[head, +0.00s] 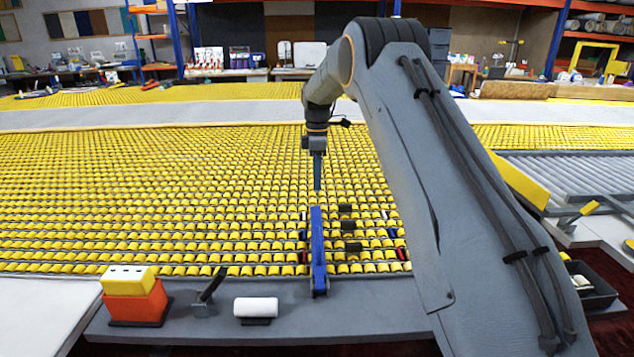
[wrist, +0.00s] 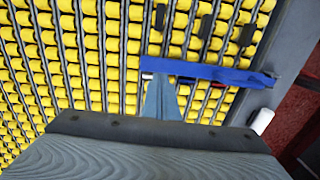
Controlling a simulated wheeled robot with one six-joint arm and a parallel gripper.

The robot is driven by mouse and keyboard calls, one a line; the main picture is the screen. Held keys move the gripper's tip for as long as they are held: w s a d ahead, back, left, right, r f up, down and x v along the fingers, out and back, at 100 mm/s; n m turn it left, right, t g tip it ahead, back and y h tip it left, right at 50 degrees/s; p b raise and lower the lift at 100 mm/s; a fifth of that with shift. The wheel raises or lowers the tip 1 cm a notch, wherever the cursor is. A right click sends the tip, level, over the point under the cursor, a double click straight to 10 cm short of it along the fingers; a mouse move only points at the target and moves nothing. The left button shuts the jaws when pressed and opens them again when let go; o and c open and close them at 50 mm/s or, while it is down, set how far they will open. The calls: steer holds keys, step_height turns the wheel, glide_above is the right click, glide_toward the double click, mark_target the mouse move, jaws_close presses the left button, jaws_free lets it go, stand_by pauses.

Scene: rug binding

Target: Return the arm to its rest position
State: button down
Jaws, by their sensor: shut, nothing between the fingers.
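My gripper (head: 317,178) hangs at the end of my arm over the yellow roller bed (head: 150,190), pointing down. In the wrist view my gripper (wrist: 161,88) shows as narrow blue-grey fingers, shut with nothing between them. I cannot tell how large the gap between fingertips and strip is.
Several dark blocks (head: 349,225) sit among the rollers right of the strip. On the grey ledge (head: 220,327) stand an orange and yellow block (head: 137,308), a black angled piece (head: 212,285) and a white roll (head: 256,307). A black bin (head: 592,288) is at right.

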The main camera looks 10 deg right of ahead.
steer(key=shift+s, duration=0.1)
steer(key=s+f+m+t, duration=0.1)
steer(key=s+m, duration=1.4)
steer(key=s, duration=2.7)
steer(key=shift+a+f+m, duration=0.15)
steer(key=shift+a+m, duration=0.1)
steer(key=shift+m, duration=0.15)
steer(key=shift+s, duration=0.1)
